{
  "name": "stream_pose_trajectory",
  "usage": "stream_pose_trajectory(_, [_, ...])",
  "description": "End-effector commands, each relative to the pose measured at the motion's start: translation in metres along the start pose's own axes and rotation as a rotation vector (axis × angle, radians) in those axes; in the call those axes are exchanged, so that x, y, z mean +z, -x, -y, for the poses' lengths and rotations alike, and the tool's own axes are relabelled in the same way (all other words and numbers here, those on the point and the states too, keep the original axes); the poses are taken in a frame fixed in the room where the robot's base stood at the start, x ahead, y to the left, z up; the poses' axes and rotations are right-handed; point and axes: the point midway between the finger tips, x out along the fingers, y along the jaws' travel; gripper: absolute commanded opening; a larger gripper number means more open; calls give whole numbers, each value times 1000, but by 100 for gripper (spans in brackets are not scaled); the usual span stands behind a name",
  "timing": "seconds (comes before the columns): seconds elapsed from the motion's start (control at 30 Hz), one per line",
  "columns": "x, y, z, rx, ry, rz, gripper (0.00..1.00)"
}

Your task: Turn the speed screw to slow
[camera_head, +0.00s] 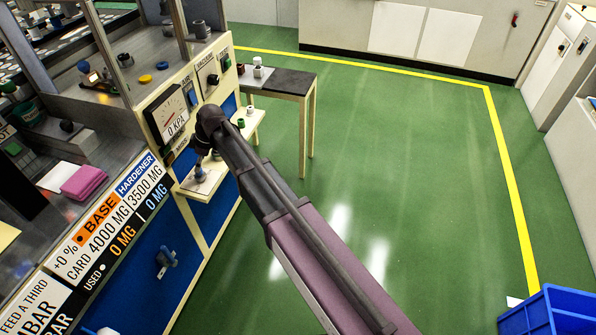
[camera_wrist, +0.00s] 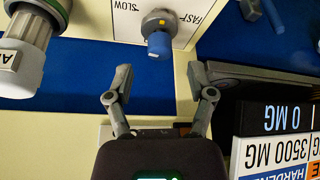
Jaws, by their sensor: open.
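The speed screw (camera_wrist: 159,44) shows in the wrist view as a blue knob on a grey body with a small yellow mark. It stands on a white plate (camera_wrist: 180,10) lettered SLOW on the left and FAST on the right, both upside down. My gripper (camera_wrist: 160,80) is open and empty. Its two fingers sit to either side below the knob, apart from it.
A white cylinder with a green-grey collar (camera_wrist: 28,45) is close on the left in the wrist view. A dark display block (camera_wrist: 275,135) is on the right. The head view shows a dial panel (camera_head: 172,115), a side table (camera_head: 290,82) and open green floor.

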Motion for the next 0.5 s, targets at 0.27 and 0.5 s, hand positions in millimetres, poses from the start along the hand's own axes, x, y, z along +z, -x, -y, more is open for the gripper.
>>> stream_pose_trajectory(0.27, [-1,30,0,0,-2,0,70])
stream_pose_trajectory(0.5, [-1,52,0,1,-2,0,70])
